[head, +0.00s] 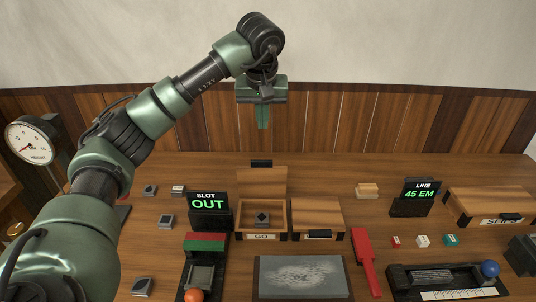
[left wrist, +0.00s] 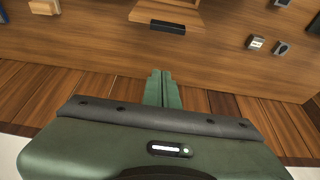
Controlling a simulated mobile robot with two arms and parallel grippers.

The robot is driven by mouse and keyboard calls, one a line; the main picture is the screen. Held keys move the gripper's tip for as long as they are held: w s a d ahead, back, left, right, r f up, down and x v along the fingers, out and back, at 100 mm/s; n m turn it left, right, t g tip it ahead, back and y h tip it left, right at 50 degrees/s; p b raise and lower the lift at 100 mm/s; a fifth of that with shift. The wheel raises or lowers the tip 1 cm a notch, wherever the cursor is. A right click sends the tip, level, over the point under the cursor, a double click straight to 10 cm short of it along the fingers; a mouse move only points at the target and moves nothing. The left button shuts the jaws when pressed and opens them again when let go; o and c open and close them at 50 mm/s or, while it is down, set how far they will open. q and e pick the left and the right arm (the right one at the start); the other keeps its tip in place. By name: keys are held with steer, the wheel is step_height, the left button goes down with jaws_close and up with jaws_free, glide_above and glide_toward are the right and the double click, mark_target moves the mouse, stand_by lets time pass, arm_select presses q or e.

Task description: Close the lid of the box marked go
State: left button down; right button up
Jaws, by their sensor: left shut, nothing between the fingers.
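The wooden box marked GO (head: 245,222) stands on the bench in the middle of the head view. Its lid (head: 262,185) is open and stands up at the back, with a black handle (head: 262,163) at its top edge. A small dark block (head: 262,217) lies inside the box. My left gripper (head: 263,126) is shut and empty, with its fingers pointing down, above and beyond the raised lid in the picture. In the left wrist view, the lid (left wrist: 180,13) and its handle (left wrist: 167,26) show ahead of the shut fingertips (left wrist: 160,74), apart from them. My right gripper is not in view.
A second wooden box (head: 317,214) with a closed lid stands right of the GO box. The SLOT OUT sign (head: 208,203) stands close on its left. A grey plate (head: 301,277) lies in front. The bench behind the lid is clear, up to the panelled wall (head: 355,122).

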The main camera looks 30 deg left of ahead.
arm_select(q)
step_height(320, 180, down, 10)
steer(key=p, duration=0.4)
steer(key=shift+s+r, duration=0.2)
steer(key=shift+r, duration=0.05)
steer(key=shift+d, duration=0.1)
